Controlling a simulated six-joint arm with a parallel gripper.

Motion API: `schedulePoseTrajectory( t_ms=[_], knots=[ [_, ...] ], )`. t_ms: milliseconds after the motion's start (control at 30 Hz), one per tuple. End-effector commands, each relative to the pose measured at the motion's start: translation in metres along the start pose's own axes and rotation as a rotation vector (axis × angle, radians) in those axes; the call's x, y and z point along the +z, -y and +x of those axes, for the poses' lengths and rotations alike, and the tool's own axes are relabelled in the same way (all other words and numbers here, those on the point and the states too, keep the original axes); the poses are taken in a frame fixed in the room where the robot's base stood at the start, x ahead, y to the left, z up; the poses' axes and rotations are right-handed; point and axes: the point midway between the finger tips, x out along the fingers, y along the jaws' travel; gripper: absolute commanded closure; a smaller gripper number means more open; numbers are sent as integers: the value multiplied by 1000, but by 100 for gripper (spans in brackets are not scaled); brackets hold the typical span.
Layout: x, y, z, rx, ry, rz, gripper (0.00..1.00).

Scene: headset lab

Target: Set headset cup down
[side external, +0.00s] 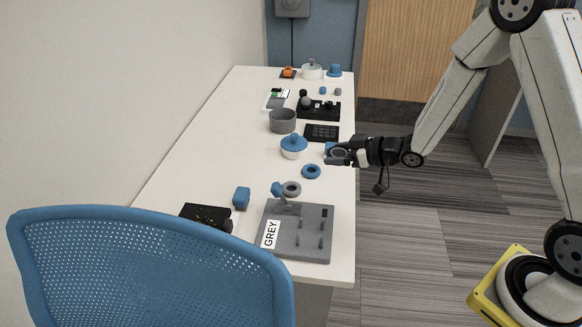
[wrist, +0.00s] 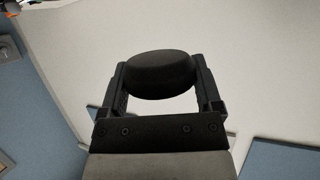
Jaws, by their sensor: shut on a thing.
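My gripper (side external: 336,153) is shut on the headset cup and holds it out near the right edge of the table. In the side view the headset cup (side external: 338,153) shows as a small grey round with blue beside it, partly covered by the fingers. In the wrist view the cup (wrist: 160,73) is a dark, rounded pad between the two fingers of my gripper (wrist: 160,85). A grey fixture plate (side external: 283,247) labelled GREY lies at the near end of the table. A grey ring with a blue part (side external: 291,188) stands at its back edge.
A blue ring (side external: 311,171) and a blue-topped white pot (side external: 293,147) are left of my gripper. A black tray (side external: 322,132) and grey bowl (side external: 282,122) stand farther back. A blue block (side external: 241,198), a dark box (side external: 205,217) and a blue chair (side external: 150,265) are nearer.

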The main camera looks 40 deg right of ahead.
Motion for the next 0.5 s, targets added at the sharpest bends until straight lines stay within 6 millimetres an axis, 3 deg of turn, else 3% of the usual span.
schedulePoseTrajectory(
  t_ms=[500],
  knots=[
    [45, 8, -24, -310, 0, -126, 79]
  ],
)
